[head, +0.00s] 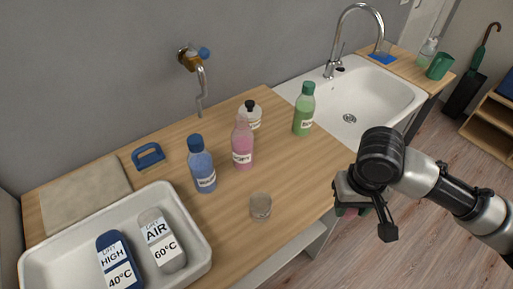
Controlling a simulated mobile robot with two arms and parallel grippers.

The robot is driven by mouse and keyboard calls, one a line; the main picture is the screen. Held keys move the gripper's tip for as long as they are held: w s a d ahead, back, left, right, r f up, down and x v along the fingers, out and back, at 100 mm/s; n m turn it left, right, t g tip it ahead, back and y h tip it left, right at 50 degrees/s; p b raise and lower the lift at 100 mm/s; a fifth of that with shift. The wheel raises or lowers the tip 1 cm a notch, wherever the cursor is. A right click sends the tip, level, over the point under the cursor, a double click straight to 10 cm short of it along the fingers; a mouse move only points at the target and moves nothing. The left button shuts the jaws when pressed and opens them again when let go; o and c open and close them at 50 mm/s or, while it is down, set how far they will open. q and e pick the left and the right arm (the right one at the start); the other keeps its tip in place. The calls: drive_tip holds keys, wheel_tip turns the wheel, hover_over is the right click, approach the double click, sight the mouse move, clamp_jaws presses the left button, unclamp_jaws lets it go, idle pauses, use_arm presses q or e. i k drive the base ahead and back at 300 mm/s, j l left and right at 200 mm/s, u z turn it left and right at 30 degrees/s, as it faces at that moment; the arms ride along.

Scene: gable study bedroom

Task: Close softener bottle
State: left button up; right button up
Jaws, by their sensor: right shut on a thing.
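A pink bottle (243,149) with a white label stands upright on the wooden worktop. Its top is pale pink and narrow, with no dark cap like its neighbours. The label is too small to read surely, so I cannot be certain it is the softener. My right gripper (348,207) is to the right of the bottles, beyond the worktop's front edge, pointing down and apart from them. My left gripper is not in view.
A blue bottle (202,168), a white bottle with black cap (254,118) and a green bottle (303,112) stand close by. A small clear jar (260,206) is in front. A white tray (200,234) is at left, a sink (400,98) at right.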

sight(242, 136)
drive_tip(key=l, duration=0.7)
drive_tip(key=i+l, duration=0.1)
drive_tip(key=l, duration=0.6)
drive_tip(key=u, duration=1.25)
